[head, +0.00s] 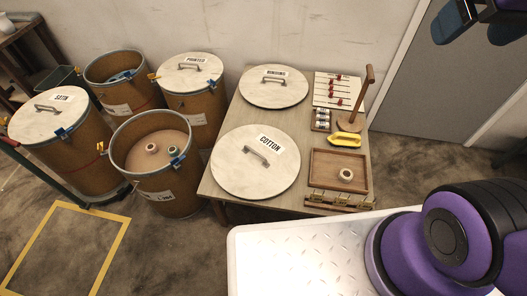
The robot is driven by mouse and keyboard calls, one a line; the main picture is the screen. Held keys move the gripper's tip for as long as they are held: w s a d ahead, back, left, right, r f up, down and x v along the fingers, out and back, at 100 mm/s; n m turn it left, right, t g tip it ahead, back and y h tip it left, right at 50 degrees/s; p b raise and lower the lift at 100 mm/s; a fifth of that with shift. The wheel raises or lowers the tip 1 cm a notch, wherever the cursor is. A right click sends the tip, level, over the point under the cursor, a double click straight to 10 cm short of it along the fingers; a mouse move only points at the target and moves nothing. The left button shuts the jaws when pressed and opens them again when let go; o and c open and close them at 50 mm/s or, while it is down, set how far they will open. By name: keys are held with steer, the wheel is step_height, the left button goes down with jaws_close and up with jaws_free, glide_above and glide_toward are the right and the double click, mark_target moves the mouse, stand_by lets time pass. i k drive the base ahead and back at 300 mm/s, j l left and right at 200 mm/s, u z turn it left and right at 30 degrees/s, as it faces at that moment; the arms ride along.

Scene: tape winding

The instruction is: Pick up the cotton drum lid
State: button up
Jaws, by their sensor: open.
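The cotton drum lid (235,180) is a round pale lid with a dark metal handle (257,156) and a white label reading COTTON. It lies flat on the front left of the wooden table (220,198). My gripper (482,32) is at the top right corner, partly cut off by the picture edge. Its two dark fingers are apart with nothing visible between them. It is far to the right of the lid and not touching it.
Another lid (290,97) lies behind. The table's right side holds a wooden tray (325,180), yellow object (346,140), wooden stand (367,85) and bead board (335,88). Drums labelled SATIN (65,152) and PRINTED (208,105) are lidded; two (165,195) (125,95) are open.

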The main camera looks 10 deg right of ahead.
mark_target(251, 162)
steer(key=i+j+z, duration=0.1)
steer(key=j+z, duration=0.2)
steer(key=j, duration=0.5)
steer(key=j+z, duration=0.25)
steer(key=j, duration=0.5)
steer(key=j+z, duration=0.3)
steer(key=j, duration=0.5)
steer(key=k+j+z, duration=0.15)
steer(key=j+z, duration=0.15)
steer(key=j, duration=0.5)
